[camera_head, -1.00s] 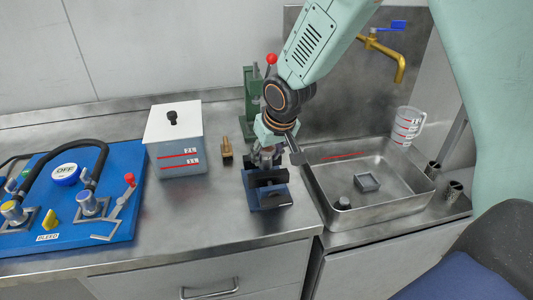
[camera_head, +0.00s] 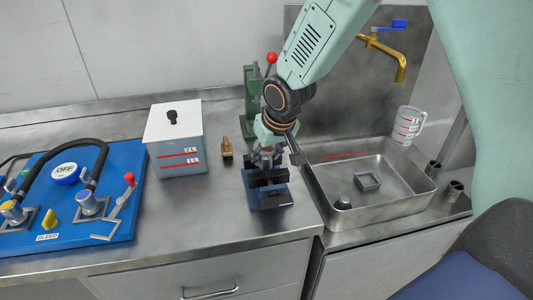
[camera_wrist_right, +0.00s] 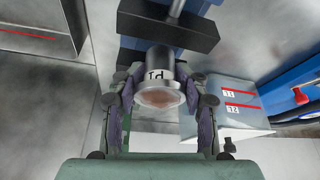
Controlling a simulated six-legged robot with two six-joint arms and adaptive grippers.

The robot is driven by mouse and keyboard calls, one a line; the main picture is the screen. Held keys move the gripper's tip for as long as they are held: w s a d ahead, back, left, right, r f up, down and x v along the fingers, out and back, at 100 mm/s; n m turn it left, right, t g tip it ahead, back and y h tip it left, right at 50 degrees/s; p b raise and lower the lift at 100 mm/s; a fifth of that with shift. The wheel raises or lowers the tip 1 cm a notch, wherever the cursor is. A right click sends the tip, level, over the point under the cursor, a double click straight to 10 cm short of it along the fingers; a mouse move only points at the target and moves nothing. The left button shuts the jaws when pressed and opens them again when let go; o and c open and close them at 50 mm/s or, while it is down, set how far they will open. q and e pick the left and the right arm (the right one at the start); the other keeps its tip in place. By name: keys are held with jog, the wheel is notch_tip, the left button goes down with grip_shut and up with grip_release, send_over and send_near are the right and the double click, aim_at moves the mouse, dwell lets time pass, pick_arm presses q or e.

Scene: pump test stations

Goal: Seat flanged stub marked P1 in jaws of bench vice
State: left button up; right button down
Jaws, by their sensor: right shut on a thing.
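The stub marked P1 (camera_wrist_right: 160,80) is a grey cylinder with a wide round flange, seen in the right wrist view. My right gripper (camera_wrist_right: 160,100) is shut on it, with a finger on each side. In the head view my right gripper (camera_head: 267,156) points down just above the bench vice (camera_head: 268,196), which has a blue base and dark jaws. The vice's dark jaw bar (camera_wrist_right: 166,27) lies close beyond the stub in the wrist view. I cannot tell whether the stub sits between the jaws. My left gripper is out of view.
A lidded container (camera_head: 176,140) and a small brass fitting (camera_head: 227,148) stand left of the vice. A green press-like stand (camera_head: 250,95) is behind it. A metal sink tray (camera_head: 400,207) is close on the right. A blue panel with hoses (camera_head: 120,222) lies far left.

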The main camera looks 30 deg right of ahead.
jog(key=shift+w+f+b, duration=0.1)
jog(key=shift+f+b, duration=0.8)
jog(key=shift+f, duration=0.25)
dwell(1.0)
jog(key=c, duration=0.6)
grip_release()
jog(key=shift+o, duration=0.5)
jog(key=o, duration=0.4)
jog(key=shift+r, duration=0.1)
jog(key=shift+r+p, duration=3.75)
jog(key=shift+r, duration=0.25)
